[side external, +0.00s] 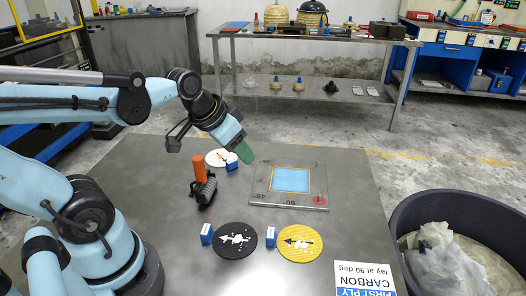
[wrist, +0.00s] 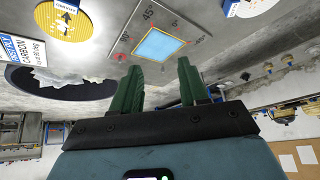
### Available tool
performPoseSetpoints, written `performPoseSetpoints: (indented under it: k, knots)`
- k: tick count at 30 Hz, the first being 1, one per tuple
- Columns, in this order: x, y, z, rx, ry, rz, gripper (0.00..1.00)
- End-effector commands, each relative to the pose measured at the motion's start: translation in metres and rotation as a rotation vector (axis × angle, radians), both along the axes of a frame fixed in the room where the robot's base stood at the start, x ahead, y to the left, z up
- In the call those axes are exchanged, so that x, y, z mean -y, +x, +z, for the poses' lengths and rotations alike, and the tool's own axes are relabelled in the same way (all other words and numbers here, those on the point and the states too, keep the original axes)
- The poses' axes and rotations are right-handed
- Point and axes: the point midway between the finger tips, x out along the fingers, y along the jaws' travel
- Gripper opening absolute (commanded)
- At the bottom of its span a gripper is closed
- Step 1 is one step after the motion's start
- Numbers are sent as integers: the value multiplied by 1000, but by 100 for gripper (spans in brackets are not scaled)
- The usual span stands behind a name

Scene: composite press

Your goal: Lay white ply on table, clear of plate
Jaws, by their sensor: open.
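The white ply (side external: 221,158), a round disc with orange marks, lies flat on the table (side external: 150,165) behind and left of the plate, apart from it. A small blue block (side external: 232,166) is at its edge. The white ply also shows at the top right of the wrist view (wrist: 246,10). The plate (side external: 262,197) is clear and bears a blue square (side external: 290,180). My gripper (side external: 246,153) is above the table between the white ply and the plate. Its green fingers are apart and empty in the wrist view (wrist: 159,70).
A black disc (side external: 235,242) and a yellow disc (side external: 299,245) lie at the front, each beside a blue block. A sign (side external: 364,280) is at the front right. A dark bin (side external: 405,218) stands right of the table.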

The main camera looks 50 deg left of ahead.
Motion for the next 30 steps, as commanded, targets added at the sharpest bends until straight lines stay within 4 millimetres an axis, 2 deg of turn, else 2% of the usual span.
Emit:
performPoseSetpoints:
  k: [1, 3, 7, 30]
  knots:
    - [15, -5, -1, 22, -5, -14, 44]
    - [28, -9, -2, 47, -14, -16, 44]
    - [40, -14, -2, 75, -27, -17, 44]
    - [42, -15, -2, 81, -30, -14, 44]
